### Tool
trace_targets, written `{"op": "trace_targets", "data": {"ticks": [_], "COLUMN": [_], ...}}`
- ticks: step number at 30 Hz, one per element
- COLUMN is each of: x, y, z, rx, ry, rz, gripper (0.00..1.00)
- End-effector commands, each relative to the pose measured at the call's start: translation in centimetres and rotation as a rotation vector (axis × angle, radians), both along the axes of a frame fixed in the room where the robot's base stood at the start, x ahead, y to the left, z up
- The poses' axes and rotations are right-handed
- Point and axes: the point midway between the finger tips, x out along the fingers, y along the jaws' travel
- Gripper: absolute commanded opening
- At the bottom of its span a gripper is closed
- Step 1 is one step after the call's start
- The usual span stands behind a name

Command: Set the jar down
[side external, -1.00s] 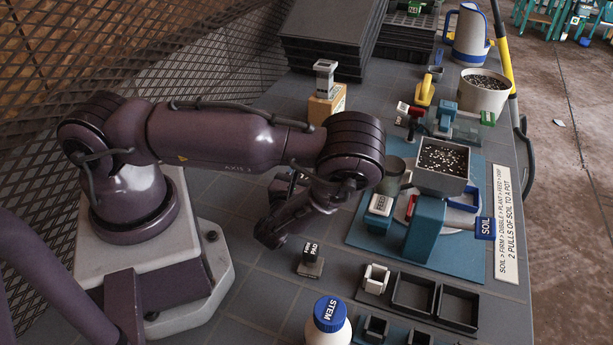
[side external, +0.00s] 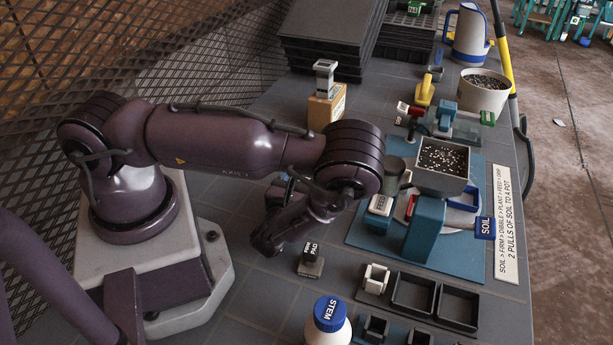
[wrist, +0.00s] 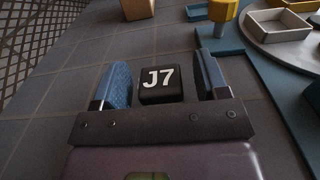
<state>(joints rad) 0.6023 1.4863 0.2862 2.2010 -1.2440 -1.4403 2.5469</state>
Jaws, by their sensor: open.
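The jar (wrist: 161,88), with a black top marked J7 in white, stands on the grey tiled table in the wrist view. Only its black top and upper front show clearly. My gripper (wrist: 160,66) is open, with one blue finger on each side of the jar. A gap shows between the jar and each finger. In the side view my wrist and forearm hide the jar and most of the gripper.
A blue mat (side external: 362,232) with the soil machine (side external: 442,165) lies to the right of my arm. A wooden block (side external: 326,106) stands behind. A FIRM PAD tool (side external: 311,262), a STEM bottle (side external: 329,322) and black trays (side external: 412,292) stand in front.

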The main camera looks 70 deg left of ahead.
Motion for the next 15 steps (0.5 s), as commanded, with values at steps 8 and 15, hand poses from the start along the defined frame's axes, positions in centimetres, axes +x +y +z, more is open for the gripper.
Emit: {"op": "trace_targets", "data": {"ticks": [8,15], "x": [-3.3,-4.2], "y": [-3.4,-4.2], "z": [0.0,0.0], "rx": [0.000,0.001], "ry": [0.001,0.000], "rz": [-0.004,-0.002], "gripper": [0.68,0.68]}}
